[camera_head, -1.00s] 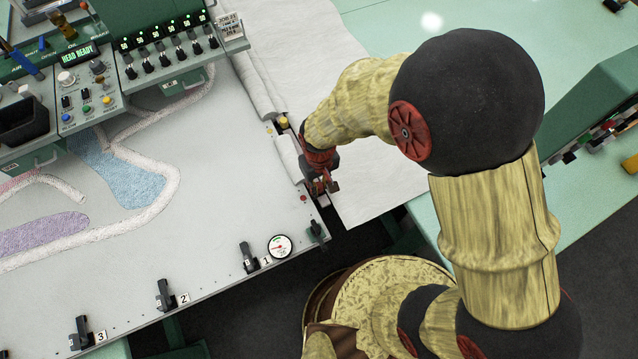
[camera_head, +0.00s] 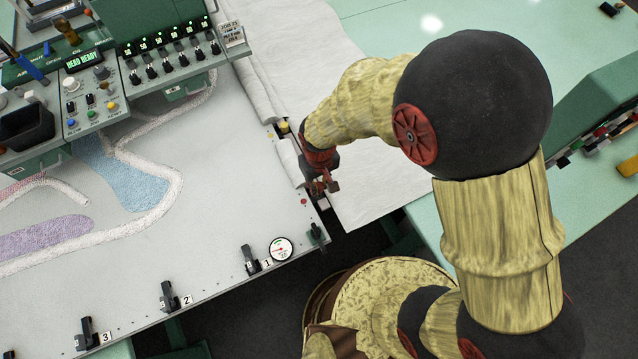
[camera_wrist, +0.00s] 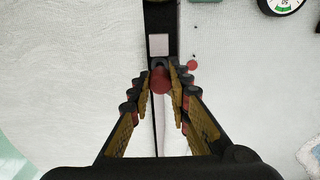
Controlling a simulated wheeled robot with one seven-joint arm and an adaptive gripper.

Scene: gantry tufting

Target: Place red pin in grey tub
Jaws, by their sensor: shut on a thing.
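My gripper (camera_wrist: 160,76) is shut on the red pin (camera_wrist: 160,82), whose rounded red top shows between the fingertips in the wrist view. Its lower part is hidden, so I cannot tell whether it is clear of the black rail (camera_wrist: 160,20) beneath. In the head view my gripper (camera_head: 322,188) is over the right edge of the tufting table (camera_head: 215,215), and the pin cannot be made out there. A dark tub (camera_head: 27,127), nearly black, stands on the console at the far left, well away from my gripper.
The console (camera_head: 95,95) with knobs and displays runs along the table's upper left. A dial gauge (camera_head: 281,248) and black clamps (camera_head: 251,257) line the front edge. A red dot (camera_wrist: 192,65) lies beside the rail. White cloth (camera_head: 375,185) spreads to the right.

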